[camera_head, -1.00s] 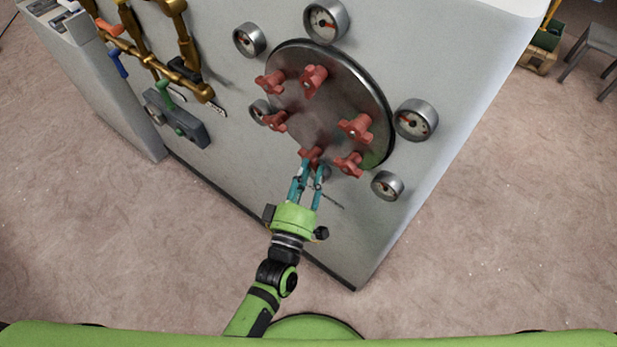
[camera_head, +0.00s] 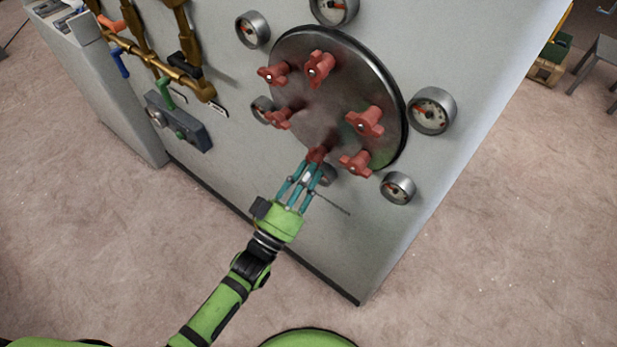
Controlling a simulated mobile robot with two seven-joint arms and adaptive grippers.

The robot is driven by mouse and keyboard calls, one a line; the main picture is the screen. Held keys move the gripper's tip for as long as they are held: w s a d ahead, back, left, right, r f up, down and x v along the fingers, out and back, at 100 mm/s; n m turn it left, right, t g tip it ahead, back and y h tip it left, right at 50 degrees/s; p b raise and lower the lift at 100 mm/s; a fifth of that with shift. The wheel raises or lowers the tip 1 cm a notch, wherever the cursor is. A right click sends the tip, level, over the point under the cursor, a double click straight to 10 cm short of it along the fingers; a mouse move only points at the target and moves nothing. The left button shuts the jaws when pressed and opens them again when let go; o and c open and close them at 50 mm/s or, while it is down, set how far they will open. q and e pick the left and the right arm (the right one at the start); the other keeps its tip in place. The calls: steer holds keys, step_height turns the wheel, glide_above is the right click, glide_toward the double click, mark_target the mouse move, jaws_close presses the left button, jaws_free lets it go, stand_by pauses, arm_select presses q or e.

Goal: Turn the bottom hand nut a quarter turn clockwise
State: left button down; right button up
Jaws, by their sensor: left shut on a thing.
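A round dark metal cover (camera_head: 335,95) is set on the light grey panel, ringed by several red hand nuts. The bottom hand nut (camera_head: 318,153) sits at the cover's lower edge. My left gripper (camera_head: 314,163) reaches up from below and is shut on this nut, its teal fingers hiding part of it. Another red hand nut (camera_head: 355,163) is just to the right, apart from the fingers. Further red nuts sit at the right (camera_head: 365,121), the top (camera_head: 319,68) and the left (camera_head: 278,119). My right gripper is not in view.
Round gauges surround the cover, one at the right (camera_head: 432,111) and one at the lower right (camera_head: 398,188). Brass pipes (camera_head: 160,70) and a grey box with green handles (camera_head: 180,122) are at left. The floor in front is clear.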

arm_select(q)
steer(key=shift+w+a+f+m+g+h, duration=0.15)
steer(key=shift+m+h, duration=0.1)
steer(key=shift+m, duration=0.45)
steer(key=shift+a+f+m+g+h, duration=0.15)
steer(key=shift+m+h, duration=0.1)
steer(key=shift+m, duration=0.45)
steer(key=shift+d+r, duration=0.1)
steer(key=c, duration=1)
jaws_free()
steer(key=shift+c, duration=0.2)
steer(key=shift+w, duration=0.15)
steer(key=v, duration=1.2)
